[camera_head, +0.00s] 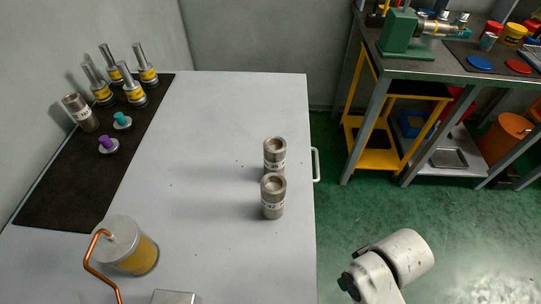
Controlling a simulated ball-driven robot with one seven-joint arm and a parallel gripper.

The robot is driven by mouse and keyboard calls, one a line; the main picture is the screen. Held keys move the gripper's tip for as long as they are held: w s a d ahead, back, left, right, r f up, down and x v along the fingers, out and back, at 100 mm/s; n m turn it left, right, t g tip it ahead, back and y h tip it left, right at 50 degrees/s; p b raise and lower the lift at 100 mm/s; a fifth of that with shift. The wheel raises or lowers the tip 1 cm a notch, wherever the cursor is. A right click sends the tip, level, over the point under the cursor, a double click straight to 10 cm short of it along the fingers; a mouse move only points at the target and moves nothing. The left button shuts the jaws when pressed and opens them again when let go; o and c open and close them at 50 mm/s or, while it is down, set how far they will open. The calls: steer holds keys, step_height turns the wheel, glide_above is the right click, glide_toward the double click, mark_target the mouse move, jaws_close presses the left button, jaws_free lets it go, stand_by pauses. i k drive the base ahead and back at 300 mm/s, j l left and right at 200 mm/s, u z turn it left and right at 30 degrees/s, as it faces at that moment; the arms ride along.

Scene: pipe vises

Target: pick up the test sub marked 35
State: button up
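Two grey metal test subs stand upright on the light grey tabletop near its right edge. The rear test sub (274,150) is partly covered at its base by the front test sub (273,197). Each carries a pale label with small dark digits, too small to read surely, so I cannot tell which is 35. A third similar sub (80,112) stands on the black mat at the left; its label is also unclear. White links of my arm show at the lower right, off the table. My gripper is not in view.
The black mat (60,195) also holds several yellow-banded cylinders (134,92) and teal (122,121) and purple (107,144) knobs. A yellow canister (138,257) with a copper pipe stands front left. A handle (316,165) juts from the table's right edge. The table's middle is clear.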

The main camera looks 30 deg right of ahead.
mark_target(275, 148)
steer(key=l+u, duration=0.25)
steer(key=k+l+u, duration=0.25)
steer(key=l, duration=0.15)
steer(key=l+u, duration=0.25)
steer(key=l, duration=0.1)
